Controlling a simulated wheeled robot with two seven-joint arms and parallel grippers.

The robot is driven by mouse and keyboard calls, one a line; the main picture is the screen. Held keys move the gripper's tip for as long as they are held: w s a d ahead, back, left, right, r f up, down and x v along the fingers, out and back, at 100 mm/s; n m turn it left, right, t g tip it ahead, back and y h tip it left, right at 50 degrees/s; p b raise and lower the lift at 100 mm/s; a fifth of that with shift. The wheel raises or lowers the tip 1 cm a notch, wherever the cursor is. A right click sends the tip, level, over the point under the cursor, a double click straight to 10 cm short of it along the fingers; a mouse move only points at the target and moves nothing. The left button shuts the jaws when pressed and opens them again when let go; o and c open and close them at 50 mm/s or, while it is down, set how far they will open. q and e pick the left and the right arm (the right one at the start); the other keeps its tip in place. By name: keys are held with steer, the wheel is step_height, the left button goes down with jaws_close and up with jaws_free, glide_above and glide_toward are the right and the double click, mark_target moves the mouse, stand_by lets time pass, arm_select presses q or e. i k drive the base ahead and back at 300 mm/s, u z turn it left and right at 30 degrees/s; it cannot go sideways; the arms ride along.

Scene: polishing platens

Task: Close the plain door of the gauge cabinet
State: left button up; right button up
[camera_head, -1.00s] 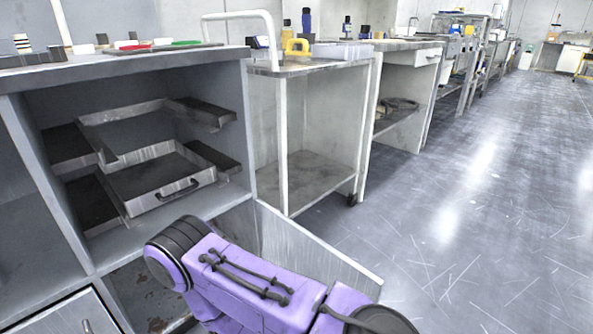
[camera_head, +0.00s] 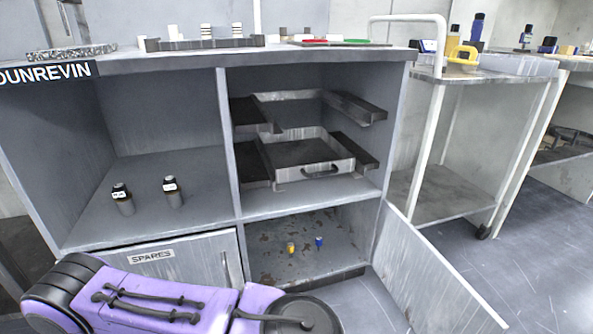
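The gauge cabinet (camera_head: 225,160) stands ahead with several compartments. Its plain door (camera_head: 425,280), grey and unlabelled, is hinged at the lower right and stands open, swung out toward the right front. The lower right compartment (camera_head: 345,225) behind it is exposed, with a small yellow item (camera_head: 291,248) and a small blue item (camera_head: 319,242) inside. The other lower door, labelled SPARES (camera_head: 195,258), is shut. A purple link of one of my arms crosses the bottom and covers part of the SPARES door and the cabinet's lower front. Neither gripper shows.
A metal drawer tray (camera_head: 305,155) sits on rails in the upper right compartment. Two dark bottles (camera_head: 123,200) stand in the left one. A white-framed cart (camera_head: 445,195) is right of the cabinet. Floor (camera_head: 540,265) right of the door is clear.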

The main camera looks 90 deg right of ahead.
mark_target(434, 298)
steer(key=k, duration=2.45)
steer(key=z, duration=1.6)
steer(key=i, duration=0.1)
steer(key=z, duration=0.2)
